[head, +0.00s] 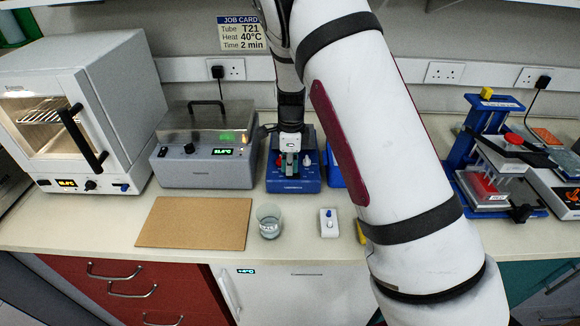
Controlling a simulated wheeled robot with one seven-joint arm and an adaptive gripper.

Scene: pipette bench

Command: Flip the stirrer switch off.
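A blue bench unit (292,186) with small knobs, one red, stands at the back middle of the bench; I take it for the stirrer, but its label is too small to read. My gripper (290,164) points down over this unit, at its top or just in front of it. It hides much of the unit's middle, and I cannot make out a switch or its position. Whether the fingers touch the unit, or are apart, is too small to tell.
A lidded grey bath (206,166) stands left of the blue unit, and a white oven (120,100) further left. A cork mat (195,222), a glass beaker (269,222) and a small white block (328,224) lie in front. A blue-framed rig (490,150) stands right.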

